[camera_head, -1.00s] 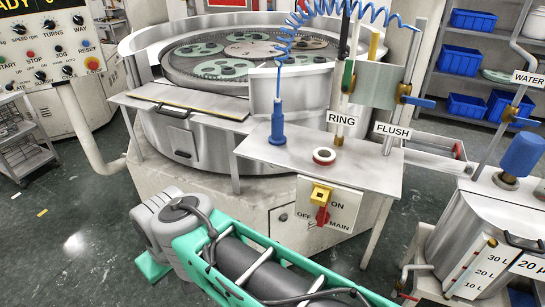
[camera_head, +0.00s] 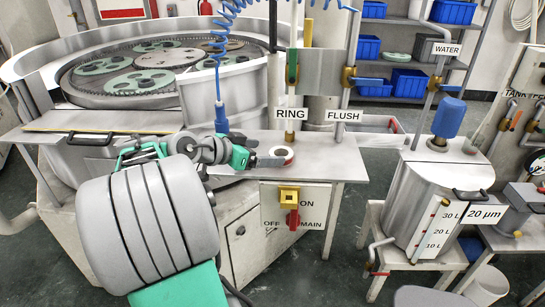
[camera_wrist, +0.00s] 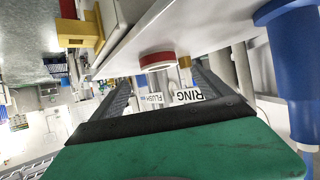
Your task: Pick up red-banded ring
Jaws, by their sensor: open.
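The red-banded ring (camera_head: 281,152), white with a red band, lies on the steel shelf (camera_head: 325,170) below the RING sign. In the wrist view the ring (camera_wrist: 157,60) shows at the shelf edge, just ahead of and between my two dark fingers. My gripper (camera_head: 268,160) is open, low over the shelf at the ring's left side in the head view. Its jaws are apart, and nothing is gripped. Whether a finger touches the ring cannot be told. Part of the ring's near side is hidden by the gripper in the head view.
A blue nozzle (camera_head: 221,118) on a coiled hose stands just left of the ring. The RING sign (camera_head: 290,115) and FLUSH sign (camera_head: 344,116) are on posts behind. A red and yellow switch (camera_head: 290,208) is below the shelf front. The shelf is clear to the right.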

